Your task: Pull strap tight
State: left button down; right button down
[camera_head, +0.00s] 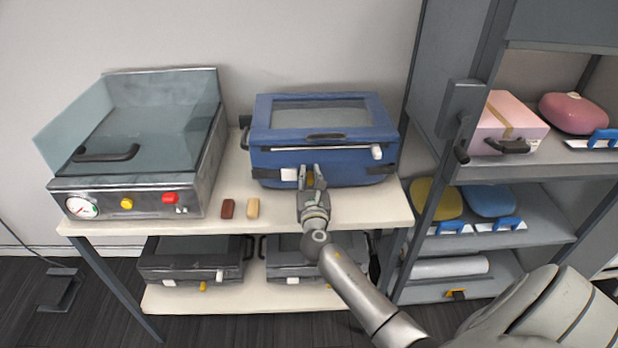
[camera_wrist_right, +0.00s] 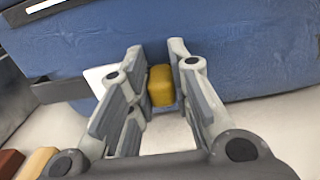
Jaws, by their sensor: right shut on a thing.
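A blue case (camera_head: 325,160) with a clear top window stands on the upper shelf of the table. Its front fills the top of the right wrist view (camera_wrist_right: 230,50). A dark strap (camera_head: 267,174) with a white piece (camera_head: 289,174) shows low on its front. My right gripper (camera_head: 311,172) is at the case's lower front, shut on a yellow strap tab (camera_wrist_right: 161,85). The tab sits between the fingers, close against the blue front. The fingers hide part of the strap beside it. My left gripper is not in view.
A metal machine (camera_head: 140,150) with a glass lid stands to the left. A brown block (camera_head: 228,208) and a tan block (camera_head: 253,208) lie in front between them. A grey rack (camera_head: 535,160) with pouches and boxes stands close on the right. Dark cases (camera_head: 190,258) sit on the lower shelf.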

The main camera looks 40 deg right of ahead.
aim_at(343, 169)
jog(key=s+d, duration=0.1)
jog(key=d, duration=0.1)
jog(key=s+d, duration=0.2)
jog(key=d, duration=0.1)
jog(key=s+d+p, duration=0.1)
jog(key=s+d, duration=0.1)
jog(key=d, duration=0.1)
jog(key=shift+w+a, duration=0.1)
jog(key=c, duration=1.3)
grip_release()
jog(key=shift+s+a+f, duration=0.1)
jog(key=shift+s+a, duration=0.05)
jog(key=shift+s, duration=0.1)
jog(key=v, duration=1.1)
jog(key=shift+s+a, duration=0.1)
jog(key=shift+s, duration=0.15)
